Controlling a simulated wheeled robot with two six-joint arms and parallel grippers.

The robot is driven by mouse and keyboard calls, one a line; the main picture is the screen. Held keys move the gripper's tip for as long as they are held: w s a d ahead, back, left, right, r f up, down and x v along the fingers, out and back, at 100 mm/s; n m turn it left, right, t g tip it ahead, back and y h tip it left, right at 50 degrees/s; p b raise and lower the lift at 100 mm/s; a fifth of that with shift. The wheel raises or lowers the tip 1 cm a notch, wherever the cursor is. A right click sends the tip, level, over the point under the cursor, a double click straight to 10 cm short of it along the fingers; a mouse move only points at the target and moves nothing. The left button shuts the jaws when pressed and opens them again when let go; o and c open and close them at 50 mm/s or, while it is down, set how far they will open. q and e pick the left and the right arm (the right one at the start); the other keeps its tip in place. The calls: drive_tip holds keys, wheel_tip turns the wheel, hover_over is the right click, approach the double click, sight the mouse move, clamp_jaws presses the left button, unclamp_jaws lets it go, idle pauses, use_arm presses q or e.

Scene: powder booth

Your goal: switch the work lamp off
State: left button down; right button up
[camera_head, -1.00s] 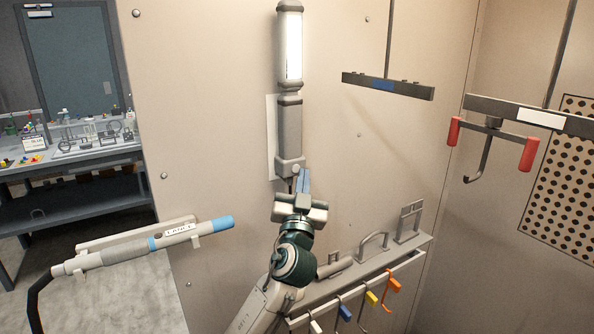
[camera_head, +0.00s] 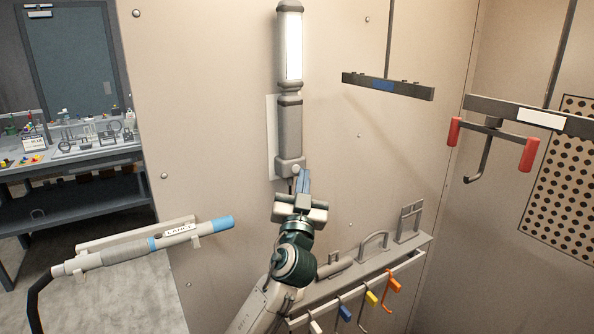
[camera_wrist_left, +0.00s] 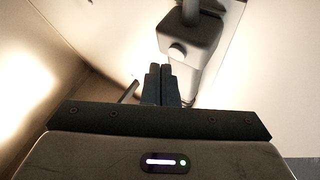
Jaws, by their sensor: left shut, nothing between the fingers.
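The work lamp (camera_head: 289,130) is a tall grey fixture on the booth wall with a bright white tube (camera_head: 294,46), which is lit. At its lower end is a small round pale knob (camera_head: 296,169), which also shows in the left wrist view (camera_wrist_left: 177,51). My left gripper (camera_head: 304,172) is just below and beside the knob, pointing up. Its blue fingers are shut with nothing between them; in the left wrist view the fingertips (camera_wrist_left: 160,68) are close to the knob, and I cannot tell whether they touch it. My right gripper is not in view.
A lance (camera_head: 170,239) with a blue tip hangs on a holder at the left. A shelf (camera_head: 425,243) with coloured hooks is below right. A hanging bar (camera_head: 388,86) and a red-handled hook (camera_head: 490,148) are at the right. The wall between is clear.

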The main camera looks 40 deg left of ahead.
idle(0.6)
use_arm(q)
drive_tip(key=shift+w+a+b, duration=0.2)
drive_tip(key=shift+a+b, duration=0.2)
drive_tip(key=shift+a, duration=0.05)
drive_tip(key=shift+w+a, duration=0.1)
drive_tip(key=shift+a, duration=0.1)
idle(0.3)
drive_tip(key=shift+d, duration=0.1)
drive_tip(key=shift+s+d+b, duration=0.3)
drive_tip(key=shift+d+b, duration=0.05)
drive_tip(key=shift+d, duration=0.25)
drive_tip(key=shift+s+d, duration=0.4)
drive_tip(key=shift+d, duration=0.5)
drive_tip(key=shift+s+d, duration=0.35)
drive_tip(key=shift+d, duration=0.6)
drive_tip(key=shift+s+d, duration=0.4)
drive_tip(key=shift+d, duration=0.5)
